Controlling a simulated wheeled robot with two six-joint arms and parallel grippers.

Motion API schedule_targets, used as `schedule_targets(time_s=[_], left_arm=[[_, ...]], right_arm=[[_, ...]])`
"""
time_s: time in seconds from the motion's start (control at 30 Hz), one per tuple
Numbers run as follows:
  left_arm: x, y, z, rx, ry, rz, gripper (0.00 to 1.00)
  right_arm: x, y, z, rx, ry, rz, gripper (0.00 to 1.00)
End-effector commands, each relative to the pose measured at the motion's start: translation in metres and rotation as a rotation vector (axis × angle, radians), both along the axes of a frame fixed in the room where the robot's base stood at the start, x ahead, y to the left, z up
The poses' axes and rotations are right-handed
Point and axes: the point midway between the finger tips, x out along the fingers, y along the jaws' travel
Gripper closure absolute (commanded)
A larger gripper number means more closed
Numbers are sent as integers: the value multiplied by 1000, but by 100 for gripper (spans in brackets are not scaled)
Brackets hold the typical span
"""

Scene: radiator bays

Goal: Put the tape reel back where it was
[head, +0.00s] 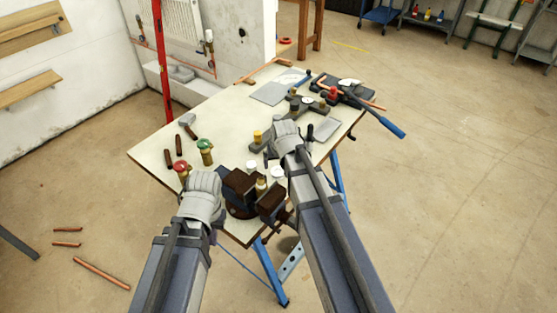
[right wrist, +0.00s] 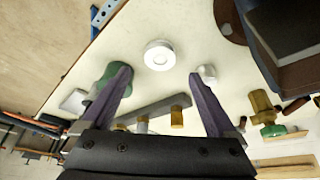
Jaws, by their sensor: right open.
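The tape reel (right wrist: 158,55), a white ring with a pale centre, lies flat on the light worktop near its edge. In the head view the white reel (head: 278,172) shows just left of my right forearm, beside the vise. My right gripper (right wrist: 160,75) is open and empty. In the right wrist view its two dark fingers stand apart, with the reel in line with the gap between them and no contact visible. In the head view my left gripper (head: 204,184) is over the worktop's near left side, left of the vise; its fingers are hidden.
A dark vise (head: 241,188) is clamped at the near corner. A small white piece (right wrist: 206,74) stands beside the reel, close to one finger. Red (head: 181,168) and green (head: 204,146) capped valves stand on the left. Pipes, plates and tools crowd the far side.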

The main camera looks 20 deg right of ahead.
Motion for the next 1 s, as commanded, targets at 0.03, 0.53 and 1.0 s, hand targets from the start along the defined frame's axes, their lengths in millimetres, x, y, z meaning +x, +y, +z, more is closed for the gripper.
schedule_targets(time_s=[0.03,0.53,1.0], left_arm=[[0,0,17,0,0,0,100],[0,0,54,0,0,-1,100],[0,0,54,0,0,-1,100]], right_arm=[[-5,1,17,0,0,0,7],[-22,3,54,0,0,0,7],[-22,3,54,0,0,0,7]])
